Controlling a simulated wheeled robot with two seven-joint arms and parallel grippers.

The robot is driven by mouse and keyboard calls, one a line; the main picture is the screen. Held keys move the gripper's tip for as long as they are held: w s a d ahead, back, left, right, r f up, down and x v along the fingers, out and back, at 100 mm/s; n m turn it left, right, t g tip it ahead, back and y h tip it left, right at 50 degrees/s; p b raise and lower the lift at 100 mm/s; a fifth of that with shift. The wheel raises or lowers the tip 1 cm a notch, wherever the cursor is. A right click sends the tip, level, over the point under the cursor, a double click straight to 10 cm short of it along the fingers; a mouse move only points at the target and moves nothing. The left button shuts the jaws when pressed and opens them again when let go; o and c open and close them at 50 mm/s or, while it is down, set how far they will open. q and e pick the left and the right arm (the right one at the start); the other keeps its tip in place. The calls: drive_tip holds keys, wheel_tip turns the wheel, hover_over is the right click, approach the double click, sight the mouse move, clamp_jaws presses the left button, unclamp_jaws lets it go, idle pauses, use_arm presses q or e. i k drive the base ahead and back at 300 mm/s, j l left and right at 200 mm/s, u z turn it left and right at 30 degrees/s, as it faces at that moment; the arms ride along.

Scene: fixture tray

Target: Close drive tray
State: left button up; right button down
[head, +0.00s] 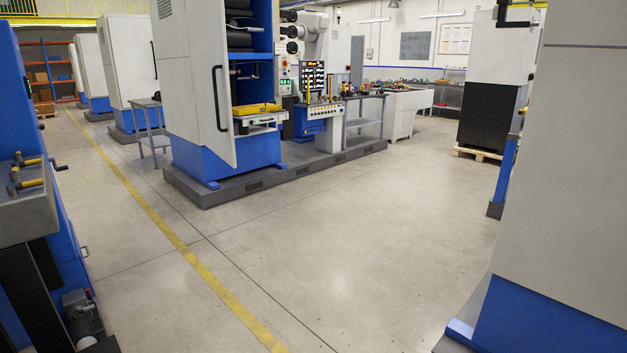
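A large white and blue machine cabinet (205,80) stands left of centre, some way across the floor. In its open bay a shelf or tray (262,121) with a white front edge sticks out a little to the right. A yellow bar-like thing (256,108) lies on it. I cannot tell for sure whether this is the drive tray. A tall white door with a dark handle (217,98) is beside the bay. Neither of my grippers is in view.
Open concrete floor (330,240) with a yellow line (185,250) fills the middle. A grey and blue machine (35,200) is close on the left, a white and blue cabinet (570,180) close on the right. A dark plinth (285,170) edges the central machines.

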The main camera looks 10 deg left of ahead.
sight(257, 120)
drive_tip(key=i+u, duration=0.1)
drive_tip(key=i, duration=0.5)
drive_tip(key=i+j+u, duration=0.1)
drive_tip(key=i, duration=1.15)
drive_tip(key=i+u, duration=0.15)
drive_tip(key=i, duration=0.5)
drive_tip(key=i+l+u, duration=0.1)
drive_tip(key=i, duration=0.5)
drive_tip(key=i+l+u, duration=0.1)
drive_tip(key=i+l, duration=0.15)
drive_tip(key=i, duration=1)
drive_tip(key=i+u, duration=0.15)
drive_tip(key=i, duration=0.45)
drive_tip(key=i+l, duration=0.1)
drive_tip(key=i, duration=0.45)
drive_tip(key=i+u, duration=0.15)
drive_tip(key=i, duration=0.45)
drive_tip(key=i+l, duration=0.2)
drive_tip(key=i, duration=0.4)
drive_tip(key=i+l+u, duration=0.15)
drive_tip(key=i, duration=0.45)
